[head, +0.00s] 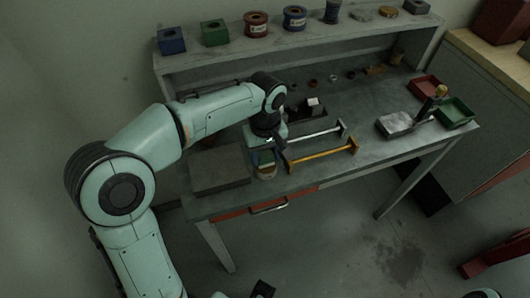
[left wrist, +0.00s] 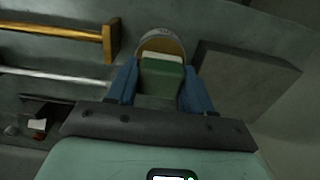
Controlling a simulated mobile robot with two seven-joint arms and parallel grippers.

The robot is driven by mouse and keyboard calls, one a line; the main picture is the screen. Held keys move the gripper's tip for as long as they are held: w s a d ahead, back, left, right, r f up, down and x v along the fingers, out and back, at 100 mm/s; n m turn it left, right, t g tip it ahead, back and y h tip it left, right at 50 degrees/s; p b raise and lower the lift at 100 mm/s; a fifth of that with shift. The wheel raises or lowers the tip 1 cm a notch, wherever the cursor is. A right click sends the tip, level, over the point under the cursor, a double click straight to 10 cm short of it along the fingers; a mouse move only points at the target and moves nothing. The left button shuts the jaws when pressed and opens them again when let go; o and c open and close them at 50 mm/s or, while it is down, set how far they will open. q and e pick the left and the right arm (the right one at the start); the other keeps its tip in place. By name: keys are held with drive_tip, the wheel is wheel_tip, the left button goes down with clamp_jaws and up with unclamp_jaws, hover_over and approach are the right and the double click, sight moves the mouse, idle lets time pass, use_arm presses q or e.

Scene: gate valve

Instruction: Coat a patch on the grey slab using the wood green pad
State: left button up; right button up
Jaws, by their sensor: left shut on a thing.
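My left gripper (head: 266,157) is shut on the green pad (left wrist: 161,76), a block with a pale strip along its far edge. In the left wrist view the pad sits between the two blue fingers (left wrist: 160,88). A round tin (head: 265,174) is directly below the gripper, and its rim (left wrist: 162,42) shows just beyond the pad. I cannot tell whether the pad touches the tin. The grey slab (head: 218,172) lies flat on the bench left of the gripper; in the left wrist view the slab (left wrist: 244,77) is on the right.
A yellow bar handle (head: 322,154) and a silver one (head: 316,133) lie right of the gripper. A grey block (head: 394,123), a red tray (head: 426,87) and a green tray (head: 455,112) are at the bench's right. Spools and blocks line the raised shelf (head: 337,37).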

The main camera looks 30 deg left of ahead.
sight(265, 153)
use_arm(q)
drive_tip(key=shift+f+b, duration=0.35)
drive_tip(key=shift+f, duration=0.15)
use_arm(e)
drive_tip(key=shift+s+f, duration=0.15)
drive_tip(key=shift+f, duration=0.2)
idle(0.4)
use_arm(q)
drive_tip(key=shift+f, duration=0.1)
idle(0.9)
use_arm(e)
drive_tip(key=shift+r, duration=0.1)
use_arm(q)
wheel_tip(265, 153, up, 4)
drive_tip(key=p, duration=0.3)
drive_tip(key=shift+r+p, duration=1.35)
drive_tip(key=shift+r, duration=0.25)
use_arm(e)
wheel_tip(265, 153, up, 6)
drive_tip(key=w, duration=0.2)
drive_tip(key=shift+w, duration=0.3)
